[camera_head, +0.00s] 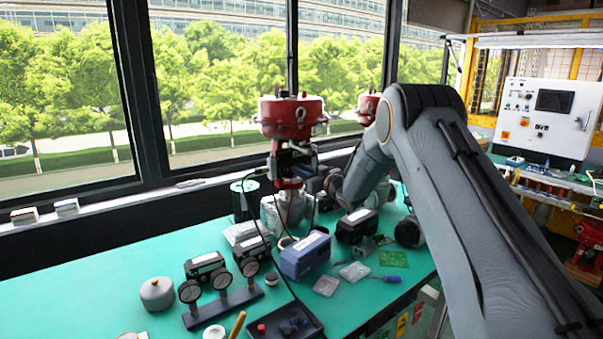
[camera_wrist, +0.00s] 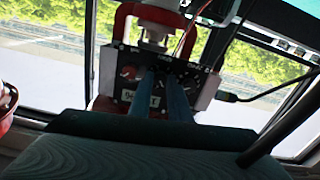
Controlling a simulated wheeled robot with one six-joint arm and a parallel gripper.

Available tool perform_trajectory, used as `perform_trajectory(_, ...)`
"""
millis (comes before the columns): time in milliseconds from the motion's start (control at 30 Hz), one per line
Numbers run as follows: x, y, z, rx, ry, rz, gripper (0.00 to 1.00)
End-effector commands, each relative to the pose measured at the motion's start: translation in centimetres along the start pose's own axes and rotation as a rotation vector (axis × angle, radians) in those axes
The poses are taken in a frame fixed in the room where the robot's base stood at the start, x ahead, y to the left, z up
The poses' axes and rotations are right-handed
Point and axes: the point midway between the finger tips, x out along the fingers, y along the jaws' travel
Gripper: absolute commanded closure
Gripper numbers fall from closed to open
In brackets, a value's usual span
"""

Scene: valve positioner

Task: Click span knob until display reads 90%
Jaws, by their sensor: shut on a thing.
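The valve positioner (camera_wrist: 112,92) is a dark panel with light sides, mounted below the red and white valve part in the wrist view. In the head view the positioner (camera_head: 292,158) sits under the red actuator (camera_head: 292,115). A round reddish dial or knob (camera_wrist: 128,73) shows at the panel's left. A small white display (camera_wrist: 140,101) sits below it; it seems to start with a 9, but its right part is hidden by a finger. My gripper (camera_wrist: 166,72) reaches to the panel's middle, its two blue-grey fingers shut on a dark knob that they mostly hide.
Cables (camera_wrist: 240,97) run from the positioner's right side. On the green bench (camera_head: 110,270) stand a row of gauges (camera_head: 221,280), a blue box (camera_head: 305,256), a black tray (camera_head: 300,325) and small parts. Windows stand close behind; the bench's left part is clearer.

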Motion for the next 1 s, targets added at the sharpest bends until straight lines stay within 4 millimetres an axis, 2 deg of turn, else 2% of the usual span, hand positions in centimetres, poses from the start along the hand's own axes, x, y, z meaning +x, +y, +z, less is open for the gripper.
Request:
perform_trajectory(600,0.06,-0.05,0.12,-0.382,0.001,0.0,1.0)
perform_trajectory(1000,0.01,-0.11,0.03,-0.465,0.001,-0.001,1.0)
